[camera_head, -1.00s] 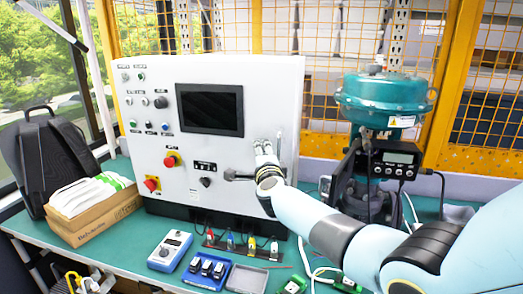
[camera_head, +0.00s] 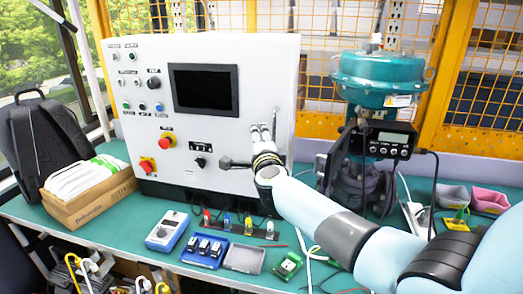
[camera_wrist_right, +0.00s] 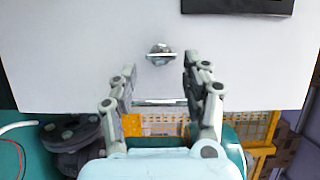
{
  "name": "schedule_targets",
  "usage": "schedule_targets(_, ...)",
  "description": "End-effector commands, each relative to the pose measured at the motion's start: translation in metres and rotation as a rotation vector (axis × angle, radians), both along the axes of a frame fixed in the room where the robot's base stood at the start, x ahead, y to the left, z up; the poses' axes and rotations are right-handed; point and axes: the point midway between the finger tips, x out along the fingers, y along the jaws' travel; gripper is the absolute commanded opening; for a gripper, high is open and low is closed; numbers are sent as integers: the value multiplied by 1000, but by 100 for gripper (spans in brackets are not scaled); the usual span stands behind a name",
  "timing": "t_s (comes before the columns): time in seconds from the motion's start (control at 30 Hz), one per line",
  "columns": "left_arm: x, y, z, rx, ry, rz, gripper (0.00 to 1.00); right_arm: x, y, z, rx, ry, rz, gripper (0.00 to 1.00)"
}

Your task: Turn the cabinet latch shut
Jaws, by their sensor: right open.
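The cabinet (camera_head: 185,50) is a white box with a control panel, standing on the green bench. In the right wrist view the fingers (camera_wrist_right: 160,85) are spread apart before the white face. A metallic fitting (camera_wrist_right: 159,53) shows beyond the fingertips, and a thin bar crosses between them. Contact cannot be told. My left gripper is out of view.
A teal valve actuator (camera_head: 378,80) with a black positioner (camera_head: 389,140) stands right of the cabinet. A blue meter (camera_head: 168,231), a blue tray (camera_head: 206,251) and a grey tray (camera_head: 244,258) lie on the bench in front. A cardboard box (camera_head: 90,205) is at left.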

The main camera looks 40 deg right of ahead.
Motion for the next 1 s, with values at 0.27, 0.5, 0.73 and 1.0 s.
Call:
schedule_targets(0.27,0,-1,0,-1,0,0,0,-54,28,-2,3,3,1,48)
schedule_targets(0.5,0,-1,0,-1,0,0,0,-72,37,0,1,2,0,48)
schedule_targets(0.73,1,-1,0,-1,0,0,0,-73,38,0,0,2,0,48)
schedule_targets(1.0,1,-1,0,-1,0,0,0,-72,38,0,1,2,0,48)
